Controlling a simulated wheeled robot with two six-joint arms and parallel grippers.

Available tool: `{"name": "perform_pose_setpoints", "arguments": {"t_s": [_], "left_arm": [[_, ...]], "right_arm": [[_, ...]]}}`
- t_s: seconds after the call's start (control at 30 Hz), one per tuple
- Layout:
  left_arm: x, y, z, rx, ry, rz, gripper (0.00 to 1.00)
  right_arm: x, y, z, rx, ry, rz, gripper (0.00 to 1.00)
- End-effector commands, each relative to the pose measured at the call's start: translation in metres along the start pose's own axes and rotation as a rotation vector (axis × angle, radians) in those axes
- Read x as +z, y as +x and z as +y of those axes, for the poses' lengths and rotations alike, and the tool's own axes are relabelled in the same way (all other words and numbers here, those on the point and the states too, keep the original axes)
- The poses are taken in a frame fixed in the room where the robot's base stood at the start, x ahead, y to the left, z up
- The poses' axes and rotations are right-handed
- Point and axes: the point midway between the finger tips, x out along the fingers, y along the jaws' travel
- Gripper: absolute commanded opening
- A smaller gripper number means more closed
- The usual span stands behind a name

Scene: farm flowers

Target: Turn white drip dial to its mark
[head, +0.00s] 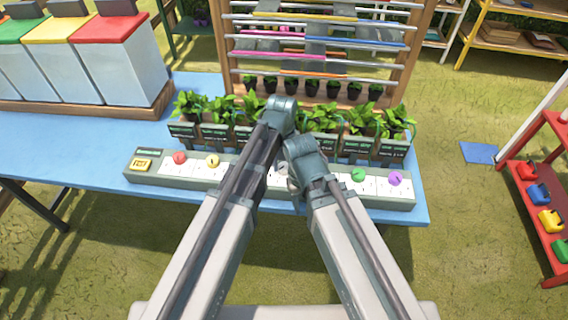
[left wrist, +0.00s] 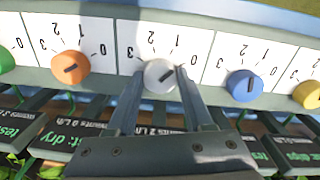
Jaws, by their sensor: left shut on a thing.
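The white drip dial (left wrist: 160,76) shows in the left wrist view on a white plate (left wrist: 150,22) numbered 0 to 3. Its dark pointer line slants to the upper right, roughly toward the 0 side. My left gripper (left wrist: 161,79) has its two fingers on either side of the dial, shut on it.
An orange dial (left wrist: 70,67) and a blue dial (left wrist: 244,85) flank the white one. Red (head: 179,157), yellow (head: 212,160), green (head: 358,175) and purple (head: 395,178) dials also sit on the strip. Potted plants (head: 325,118) stand close behind.

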Motion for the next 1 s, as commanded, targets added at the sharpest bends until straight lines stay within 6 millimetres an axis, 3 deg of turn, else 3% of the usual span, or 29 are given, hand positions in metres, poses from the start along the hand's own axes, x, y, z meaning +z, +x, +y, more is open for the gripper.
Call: {"name": "perform_pose_setpoints", "arguments": {"t_s": [0.5, 1.0], "left_arm": [[-0.0002, 0.0001, -0.0004, 0.0, 0.314, -0.008, 0.0], [-0.0002, 0.0001, -0.0005, 0.0, 0.376, -0.009, 0.0]], "right_arm": [[0.0, 0.0001, 0.0, 0.0, 0.0, 0.0, 0.5], [0.0, 0.0001, 0.0, 0.0, 0.0, 0.0, 0.5]]}}
